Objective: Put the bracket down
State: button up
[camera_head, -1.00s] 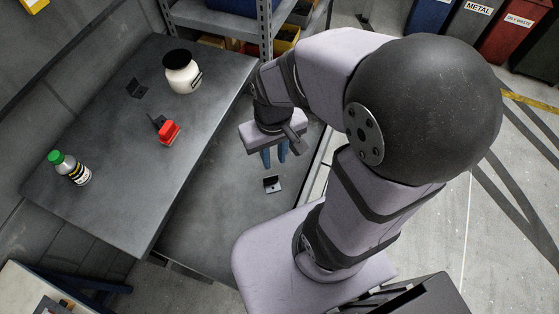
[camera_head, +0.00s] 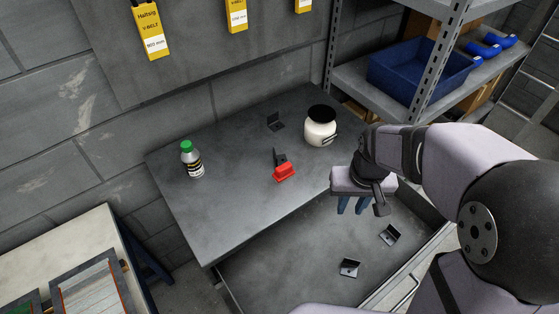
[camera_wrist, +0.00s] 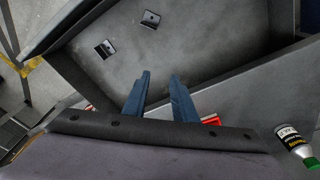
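Two small dark L-shaped brackets lie apart in the open grey drawer: one bracket (camera_head: 349,268) nearer the front, the other bracket (camera_head: 390,235) to its right. Both also show in the wrist view, one bracket (camera_wrist: 105,49) and another bracket (camera_wrist: 150,19). On the tabletop (camera_head: 225,225) a dark bracket (camera_head: 276,122) stands near the back, and another dark bracket (camera_head: 280,157) is beside a red object (camera_head: 284,172). My gripper (camera_head: 351,208) is above the drawer near the tabletop's edge. In the wrist view its blue fingers (camera_wrist: 160,74) are apart with nothing between them.
A white jar with a black lid (camera_head: 320,128) and a green-capped bottle (camera_head: 192,160) stand on the tabletop. The drawer floor (camera_head: 290,275) is mostly clear. A shelf rack (camera_head: 405,105) with a blue bin (camera_head: 415,75) rises at the back right.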

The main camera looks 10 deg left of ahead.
jog(key=w+a+n+t, duration=0.2)
jog(key=w+a, duration=0.9)
jog(key=n+y+b, duration=0.1)
jog(key=y, duration=0.1)
send_near(275, 154)
notch_tip(275, 154, down, 2)
jog(key=shift+t, duration=0.4)
jog(key=shift+p+x, duration=1.65)
jog(key=shift+x, duration=2)
jog(key=shift+a, duration=0.1)
grip_shut()
